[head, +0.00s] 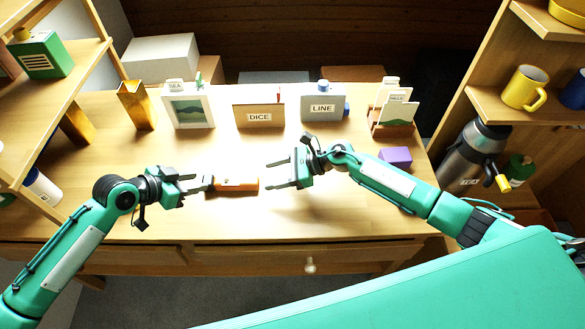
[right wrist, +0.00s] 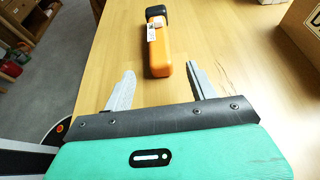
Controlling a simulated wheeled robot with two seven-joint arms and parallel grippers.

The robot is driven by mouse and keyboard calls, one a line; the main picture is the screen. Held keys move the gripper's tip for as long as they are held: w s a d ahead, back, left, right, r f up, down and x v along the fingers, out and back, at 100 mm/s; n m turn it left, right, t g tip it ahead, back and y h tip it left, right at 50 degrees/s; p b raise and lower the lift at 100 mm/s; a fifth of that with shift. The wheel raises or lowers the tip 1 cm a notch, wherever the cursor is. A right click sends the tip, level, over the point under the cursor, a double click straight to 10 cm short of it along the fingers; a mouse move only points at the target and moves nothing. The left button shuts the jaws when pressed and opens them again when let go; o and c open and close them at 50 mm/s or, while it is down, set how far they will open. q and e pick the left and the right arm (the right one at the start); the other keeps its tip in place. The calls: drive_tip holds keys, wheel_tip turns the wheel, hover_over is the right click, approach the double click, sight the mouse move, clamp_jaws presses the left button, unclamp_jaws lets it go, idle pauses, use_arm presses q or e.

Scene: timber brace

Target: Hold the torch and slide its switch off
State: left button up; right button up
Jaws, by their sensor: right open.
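The torch (head: 236,184) lies on the desk, an orange body with a dark head at its left end. In the right wrist view the torch (right wrist: 159,48) points away from me, with a pale label near its dark head; I cannot make out the switch position. My left gripper (head: 197,184) is by the head end, its fingers apart; whether they touch the torch is unclear. My right gripper (head: 268,174) is open and empty just beyond the torch's right end. Its fingers (right wrist: 160,85) show on either side of the near end, short of it.
A DICE box (head: 259,116), a LINE box (head: 321,107) and a picture frame (head: 190,111) stand along the back. Shelves flank the desk (head: 245,228). The desk front is clear.

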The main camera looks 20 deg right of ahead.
sight(254, 180)
drive_tip(key=shift+x, duration=2.65)
drive_tip(key=c, duration=1.1)
drive_tip(key=shift+c, duration=0.2)
